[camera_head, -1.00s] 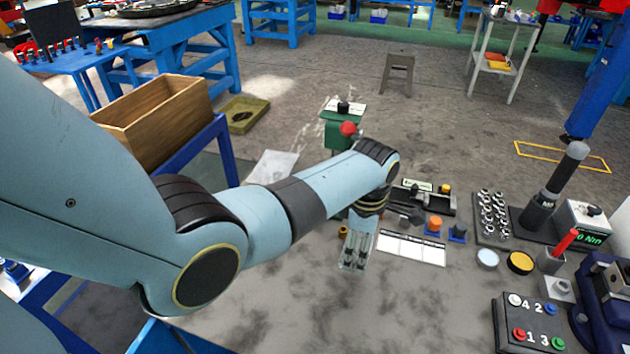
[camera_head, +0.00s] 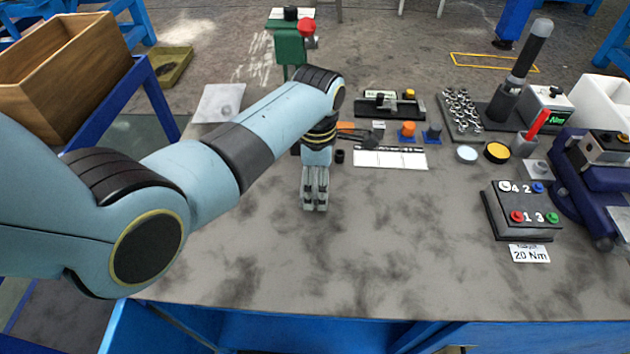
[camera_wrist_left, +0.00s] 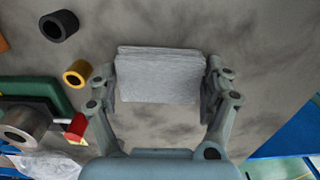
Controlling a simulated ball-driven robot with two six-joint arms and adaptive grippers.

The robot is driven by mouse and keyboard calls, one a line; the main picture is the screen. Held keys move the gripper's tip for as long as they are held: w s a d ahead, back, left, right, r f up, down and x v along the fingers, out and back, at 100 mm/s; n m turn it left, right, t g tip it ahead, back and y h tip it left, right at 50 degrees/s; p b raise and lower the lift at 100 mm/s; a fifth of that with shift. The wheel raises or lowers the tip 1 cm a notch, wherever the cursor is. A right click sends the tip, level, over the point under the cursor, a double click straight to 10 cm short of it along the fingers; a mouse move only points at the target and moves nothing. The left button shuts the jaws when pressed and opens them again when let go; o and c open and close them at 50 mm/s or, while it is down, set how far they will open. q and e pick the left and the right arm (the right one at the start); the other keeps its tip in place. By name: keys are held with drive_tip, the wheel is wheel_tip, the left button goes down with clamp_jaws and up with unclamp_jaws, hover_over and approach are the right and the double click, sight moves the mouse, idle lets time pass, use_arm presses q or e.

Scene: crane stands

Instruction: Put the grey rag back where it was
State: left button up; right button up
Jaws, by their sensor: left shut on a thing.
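The grey rag (camera_wrist_left: 158,77) shows in the left wrist view as a folded, roughly rectangular pad. My left gripper (camera_wrist_left: 160,82) is shut on it, with one finger at each side edge. In the head view my left gripper (camera_head: 315,207) points down over the grey tabletop (camera_head: 330,255), in front of the tool row. The rag is hard to make out there, between or behind the fingers. I cannot tell how high it is above the table. My right gripper is not in view.
A white segmented strip (camera_head: 390,158) and a button box (camera_head: 522,211) are to the right. The green stand with a red knob (camera_head: 290,45) is behind. A clear bag (camera_head: 218,103) lies at the left. The front and middle of the tabletop are mostly clear.

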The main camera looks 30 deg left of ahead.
sight(316, 182)
use_arm(q)
drive_tip(key=shift+f, duration=0.1)
drive_tip(key=o, duration=0.9)
drive_tip(key=shift+a, duration=0.1)
drive_tip(key=shift+o, duration=0.4)
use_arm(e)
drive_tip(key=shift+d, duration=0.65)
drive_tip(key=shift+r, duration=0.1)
use_arm(q)
wheel_tip(316, 182, up, 12)
drive_tip(key=p, duration=0.2)
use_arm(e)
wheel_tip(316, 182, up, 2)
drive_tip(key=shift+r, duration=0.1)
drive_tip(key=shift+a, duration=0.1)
